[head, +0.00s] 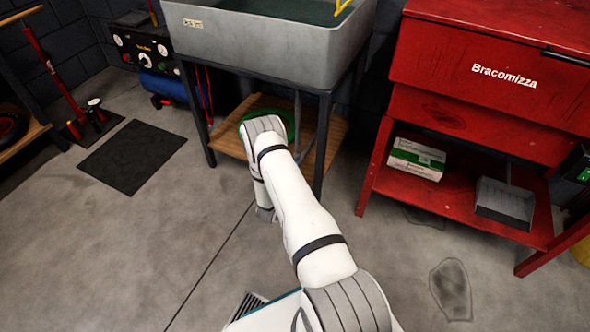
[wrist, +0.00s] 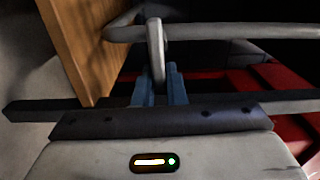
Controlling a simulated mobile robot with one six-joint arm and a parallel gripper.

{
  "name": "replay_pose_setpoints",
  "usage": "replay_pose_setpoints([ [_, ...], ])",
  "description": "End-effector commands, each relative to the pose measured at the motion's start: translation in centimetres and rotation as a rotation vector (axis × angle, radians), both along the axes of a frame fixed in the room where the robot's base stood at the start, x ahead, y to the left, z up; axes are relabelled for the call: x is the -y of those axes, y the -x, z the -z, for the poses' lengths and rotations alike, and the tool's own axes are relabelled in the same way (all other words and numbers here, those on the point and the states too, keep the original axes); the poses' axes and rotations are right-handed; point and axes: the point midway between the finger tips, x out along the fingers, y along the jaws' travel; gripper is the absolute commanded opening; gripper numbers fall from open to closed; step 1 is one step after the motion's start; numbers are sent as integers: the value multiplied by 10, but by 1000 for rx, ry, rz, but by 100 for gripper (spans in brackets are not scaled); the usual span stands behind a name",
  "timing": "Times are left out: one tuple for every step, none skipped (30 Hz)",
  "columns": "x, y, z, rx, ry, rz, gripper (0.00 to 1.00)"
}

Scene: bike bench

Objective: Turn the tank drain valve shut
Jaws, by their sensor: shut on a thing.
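The grey tank (head: 262,32) stands on dark legs, with dark green contents in its basin. A thin grey drain pipe (head: 297,118) hangs below it. In the wrist view the pipe (wrist: 230,31) runs across the upper part, and the grey valve lever (wrist: 156,48) appears to lie across it. My gripper (wrist: 158,84) is shut on the lever's end, with its blue fingers either side. In the head view my own arm hides the gripper and valve.
A wooden shelf (head: 325,137) joins the tank's legs; its board (wrist: 85,40) is close on the left in the wrist view. A green round thing (head: 258,112) is on it. A red workbench (head: 480,115) stands right. Open floor (head: 120,250) lies left.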

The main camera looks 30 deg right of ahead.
Motion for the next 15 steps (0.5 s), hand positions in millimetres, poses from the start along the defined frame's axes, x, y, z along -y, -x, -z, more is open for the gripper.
replay_pose_setpoints([
  [0,2,2,-6,-1,0,0],
  [0,2,2,-5,0,0,0],
  [0,2,2,-6,-1,0,0],
  [0,2,2,-6,-1,0,0],
  [0,2,2,-6,-1,0,0],
  [0,2,2,-6,-1,0,12],
  [0,2,2,-6,-1,0,15],
  [0,2,2,-6,-1,0,17],
  [0,2,1,-5,0,0,21],
  [0,1,1,-5,0,0,23],
  [0,1,1,-5,0,0,26],
  [0,1,1,-4,0,0,29],
  [0,1,1,-4,0,1,31],
  [0,1,1,-4,0,1,33],
  [0,1,1,-4,0,1,33],
])
